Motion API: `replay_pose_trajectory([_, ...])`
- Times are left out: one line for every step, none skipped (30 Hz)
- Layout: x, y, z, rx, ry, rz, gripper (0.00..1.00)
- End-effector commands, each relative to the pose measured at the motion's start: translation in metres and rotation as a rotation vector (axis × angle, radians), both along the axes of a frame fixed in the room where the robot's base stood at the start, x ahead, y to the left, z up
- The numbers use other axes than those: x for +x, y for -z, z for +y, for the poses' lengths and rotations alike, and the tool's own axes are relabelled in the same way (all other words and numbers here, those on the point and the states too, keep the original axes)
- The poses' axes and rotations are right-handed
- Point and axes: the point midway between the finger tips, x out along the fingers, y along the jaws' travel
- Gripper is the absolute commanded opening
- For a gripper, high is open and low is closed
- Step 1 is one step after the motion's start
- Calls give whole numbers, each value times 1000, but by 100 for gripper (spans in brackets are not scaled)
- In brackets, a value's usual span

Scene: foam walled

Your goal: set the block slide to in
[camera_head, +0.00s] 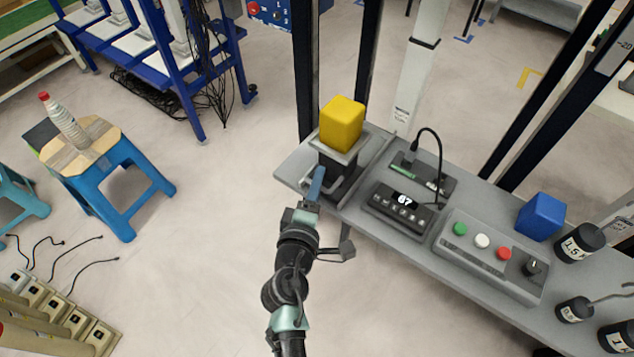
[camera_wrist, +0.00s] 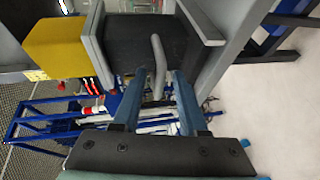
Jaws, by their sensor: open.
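The block slide (camera_head: 353,152) is a grey-rimmed dark unit at the left end of the grey bench, with a yellow block (camera_head: 342,123) on top. A bent grey bar handle (camera_head: 340,190) is on its near side. In the wrist view the slide's dark front panel (camera_wrist: 120,45) fills the top middle, the yellow block (camera_wrist: 55,48) is at left, and the handle (camera_wrist: 157,62) comes down between my fingers. My gripper (camera_head: 319,172) is open, with its blue fingers (camera_wrist: 160,80) on either side of the handle. I cannot tell whether either finger touches it.
Right of the slide on the bench (camera_head: 385,232) are a display box (camera_head: 400,208), a button panel (camera_head: 490,255), a blue block (camera_head: 541,217) and several black weights (camera_head: 580,242). Dark posts stand behind. A blue stool (camera_head: 120,180) is far left.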

Motion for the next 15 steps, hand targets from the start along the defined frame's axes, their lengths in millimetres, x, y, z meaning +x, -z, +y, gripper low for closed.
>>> replay_pose_trajectory([1, 0, 0, 1, 0, -1, 42])
replay_pose_trajectory([1, 0, 0, 1, 0, -1, 42])
replay_pose_trajectory([1, 0, 0, 1, 0, -1, 42])
replay_pose_trajectory([1, 0, 0, 1, 0, -1, 42])
replay_pose_trajectory([1, 0, 0, 1, 0, -1, 42])
replay_pose_trajectory([1, 0, 0, 1, 0, -1, 42])
replay_pose_trajectory([1, 0, 0, 1, 0, -1, 42])
replay_pose_trajectory([1, 0, 0, 1, 0, -1, 39])
replay_pose_trajectory([1, 0, 0, 1, 0, -1, 31])
replay_pose_trajectory([1, 0, 0, 1, 0, -1, 26])
replay_pose_trajectory([1, 0, 0, 0, 0, -1, 21])
replay_pose_trajectory([1, 0, 0, 0, 0, -1, 13])
replay_pose_trajectory([1, 0, 0, 0, 0, -1, 8])
replay_pose_trajectory([1, 0, 0, 0, 0, -1, 3])
replay_pose_trajectory([1, 0, 0, 0, 0, -1, 0])
